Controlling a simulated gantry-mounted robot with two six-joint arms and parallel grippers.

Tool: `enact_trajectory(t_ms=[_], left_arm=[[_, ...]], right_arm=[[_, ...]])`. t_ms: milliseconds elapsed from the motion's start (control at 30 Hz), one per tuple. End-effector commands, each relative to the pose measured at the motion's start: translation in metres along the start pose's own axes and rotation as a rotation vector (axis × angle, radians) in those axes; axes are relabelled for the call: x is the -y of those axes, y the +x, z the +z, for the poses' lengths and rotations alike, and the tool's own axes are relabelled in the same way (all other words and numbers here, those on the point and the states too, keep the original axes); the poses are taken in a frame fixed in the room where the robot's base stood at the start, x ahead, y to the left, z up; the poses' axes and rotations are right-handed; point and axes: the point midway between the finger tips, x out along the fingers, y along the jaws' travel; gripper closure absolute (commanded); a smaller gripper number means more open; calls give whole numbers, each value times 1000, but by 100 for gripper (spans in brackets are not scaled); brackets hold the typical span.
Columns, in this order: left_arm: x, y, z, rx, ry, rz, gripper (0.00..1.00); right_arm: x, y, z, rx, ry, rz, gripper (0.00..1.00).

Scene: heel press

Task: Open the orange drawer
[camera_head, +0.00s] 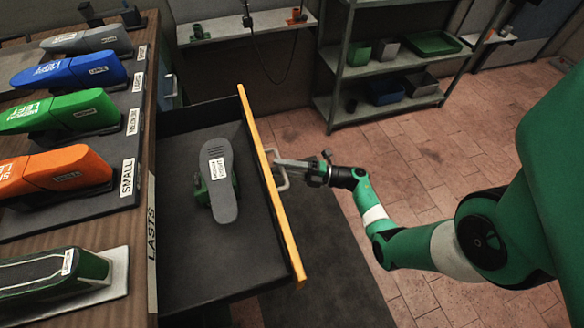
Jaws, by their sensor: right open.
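The orange drawer (258,165) is pulled well out from the wooden bench, and its dark inside shows from above. Its orange front panel carries a pale bar handle (283,178) on the outer side. My right gripper (285,170) is at the handle, coming in from the right, with its jaws open around or beside the bar; I cannot tell which. Inside the drawer lies a grey sole-shaped piece (222,190) with a white label, on a green and metal base. My left gripper is not in view.
The bench top (135,180) at left holds green, blue, grey and orange shoe lasts on labelled places. A metal shelf (390,65) with bins stands at the back. The tiled floor right of the drawer is clear apart from a dark mat (340,270).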

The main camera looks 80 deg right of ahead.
Motion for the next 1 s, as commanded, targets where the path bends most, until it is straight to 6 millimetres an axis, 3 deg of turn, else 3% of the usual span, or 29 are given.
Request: enact_trajectory(t_ms=[400,500,1000], left_arm=[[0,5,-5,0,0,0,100],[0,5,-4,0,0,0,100],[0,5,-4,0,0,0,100]], right_arm=[[-1,-89,1,7,1,1,53],[0,-103,1,4,0,1,53],[0,-112,0,-1,0,0,53]])
